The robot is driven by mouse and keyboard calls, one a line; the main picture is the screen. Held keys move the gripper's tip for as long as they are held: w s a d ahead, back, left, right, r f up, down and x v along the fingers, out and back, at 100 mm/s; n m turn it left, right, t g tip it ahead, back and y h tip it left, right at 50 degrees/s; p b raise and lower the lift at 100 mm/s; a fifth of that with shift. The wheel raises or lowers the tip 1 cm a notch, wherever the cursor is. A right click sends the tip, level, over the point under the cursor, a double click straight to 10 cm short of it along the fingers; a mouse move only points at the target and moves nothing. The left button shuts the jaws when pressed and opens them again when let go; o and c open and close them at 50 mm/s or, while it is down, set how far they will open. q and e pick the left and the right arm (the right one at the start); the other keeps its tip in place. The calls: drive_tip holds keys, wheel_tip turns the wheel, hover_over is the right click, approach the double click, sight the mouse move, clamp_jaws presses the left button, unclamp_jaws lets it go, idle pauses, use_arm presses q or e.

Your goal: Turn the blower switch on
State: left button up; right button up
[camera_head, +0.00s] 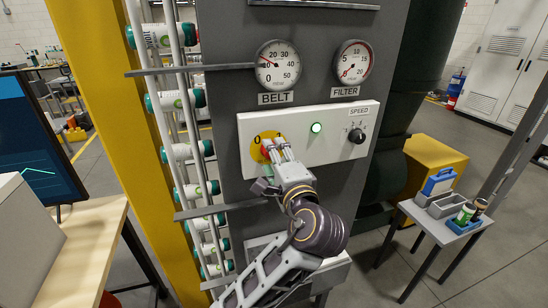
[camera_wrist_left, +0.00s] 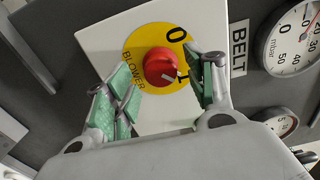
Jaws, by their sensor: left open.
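The red blower knob (camera_wrist_left: 159,66) sits on a yellow disc (camera_wrist_left: 135,55) marked 0, 1 and BLOWER. Its white mark points toward the 1 side in the left wrist view. In the head view, the yellow disc (camera_head: 255,152) is at the left of the white control panel (camera_head: 338,138), with the knob mostly hidden behind my fingers. My left gripper (camera_head: 277,147) is open in front of the disc. In the left wrist view, its green-padded fingers (camera_wrist_left: 163,82) stand on either side of the knob; contact cannot be told. My right gripper is not in view.
On the panel, a green lamp (camera_head: 316,128) is lit beside a black SPEED knob (camera_head: 357,136). BELT (camera_head: 278,66) and FILTER (camera_head: 354,62) gauges hang above. A can rack (camera_head: 183,152) stands left; a small table (camera_head: 415,212) with containers stands right.

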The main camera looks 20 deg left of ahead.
use_arm(q)
drive_tip(key=v, duration=1.1)
drive_tip(key=shift+s+d, duration=0.15)
idle(0.4)
